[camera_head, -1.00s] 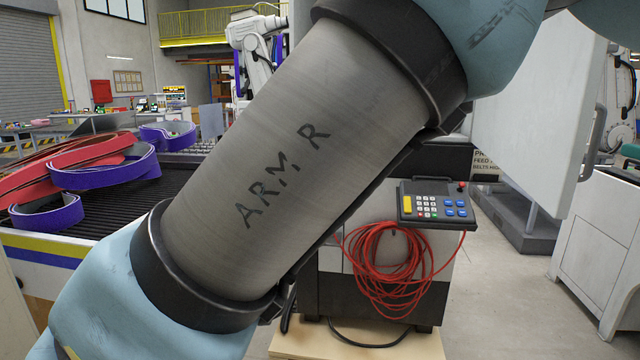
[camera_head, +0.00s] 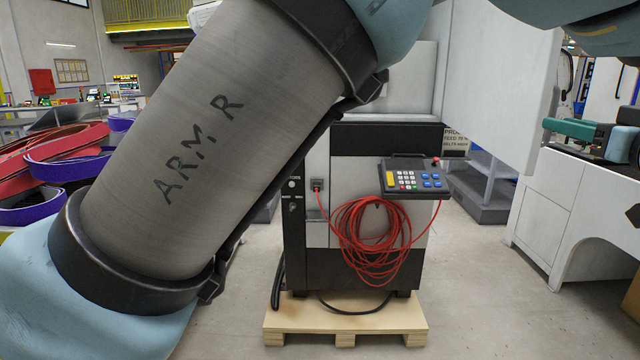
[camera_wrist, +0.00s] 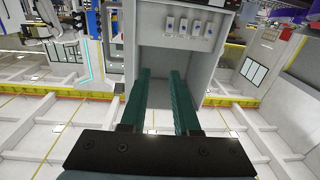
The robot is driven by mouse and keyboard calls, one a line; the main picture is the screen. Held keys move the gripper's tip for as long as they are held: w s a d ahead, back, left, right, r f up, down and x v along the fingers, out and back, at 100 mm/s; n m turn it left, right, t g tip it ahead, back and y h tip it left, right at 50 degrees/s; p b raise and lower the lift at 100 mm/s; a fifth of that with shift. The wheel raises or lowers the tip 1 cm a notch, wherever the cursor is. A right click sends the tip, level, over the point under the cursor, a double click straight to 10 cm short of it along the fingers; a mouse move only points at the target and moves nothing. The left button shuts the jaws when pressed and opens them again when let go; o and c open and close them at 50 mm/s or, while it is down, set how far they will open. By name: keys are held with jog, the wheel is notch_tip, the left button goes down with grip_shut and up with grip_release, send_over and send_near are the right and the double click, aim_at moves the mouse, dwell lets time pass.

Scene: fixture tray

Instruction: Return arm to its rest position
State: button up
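My arm crosses the left half of the head view, with a grey link marked "ARM R" between pale blue joints. Another pale blue part of it shows at the top right. My gripper (camera_wrist: 160,75) shows in the wrist view, with two dark green fingers apart and nothing between them. Beyond the fingertips is a pale grey recessed panel or cabinet (camera_wrist: 178,62) with several small labelled items along its top.
A control cabinet (camera_head: 320,268) stands on a wooden pallet (camera_head: 345,322), with a keypad pendant (camera_head: 413,180) and coiled red cable (camera_head: 372,245). A white bench (camera_head: 562,205) with green equipment (camera_head: 575,130) is at right. Purple and red belts (camera_head: 65,165) lie left. Floor shows between cabinet and bench.

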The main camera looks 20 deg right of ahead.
jog(key=w+a+f+m+g+h, duration=0.1)
jog(key=w+a+m+g+h, duration=0.15)
jog(key=w, duration=1.85)
jog(key=w+a+f+g+y, duration=0.1)
jog(key=w+a+f+g, duration=0.1)
jog(key=w+a+f, duration=0.45)
jog(key=w+a+f+g+y, duration=0.1)
jog(key=w+a+f, duration=0.2)
jog(key=w+a, duration=0.6)
jog(key=a+f+n+g+y, duration=0.15)
jog(key=a+f, duration=0.35)
jog(key=a, duration=0.6)
jog(key=a+f+n+g+y, duration=0.1)
jog(key=a+f+g+y, duration=0.2)
jog(key=a, duration=0.8)
jog(key=s+a+f+n+g+y, duration=0.1)
jog(key=s+a+f, duration=0.3)
jog(key=a, duration=0.6)
jog(key=s+a+f+n+g+y, duration=0.1)
jog(key=s+a+f+n+g, duration=0.1)
jog(key=s+a, duration=0.7)
jog(key=shift+a+f+g+y, duration=0.3)
jog(key=shift+a+f+g, duration=0.35)
jog(key=shift+f+g, duration=0.35)
